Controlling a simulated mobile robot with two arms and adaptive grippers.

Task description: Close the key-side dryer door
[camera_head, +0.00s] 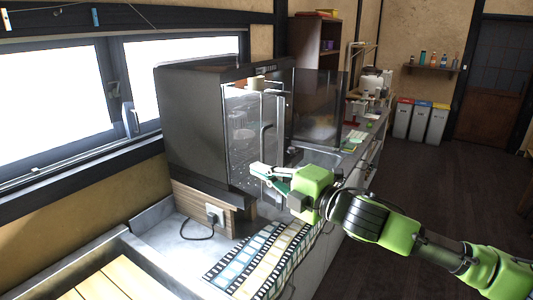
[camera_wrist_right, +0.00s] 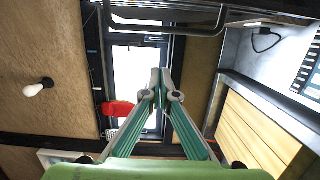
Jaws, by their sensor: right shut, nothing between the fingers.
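The dryer (camera_head: 192,125) is a dark cabinet with a glazed front, standing on the counter by the window. A glass door (camera_head: 318,108) stands swung out at the right of its front. Another glass panel with a dark upright handle (camera_head: 267,142) shows at the front; I cannot tell how far it stands open. I cannot make out a key. My right gripper (camera_head: 257,171) is shut and empty, in front of the lower glazed front. In the right wrist view its fingertips (camera_wrist_right: 159,82) meet below a dark bar handle (camera_wrist_right: 165,28); contact is not clear. My left gripper is not in view.
A film-strip patterned mat (camera_head: 262,262) lies on the counter before the dryer. A socket with a cable (camera_head: 214,214) is on the wooden base. Bins (camera_head: 420,122) stand far right. The dark floor at right is open.

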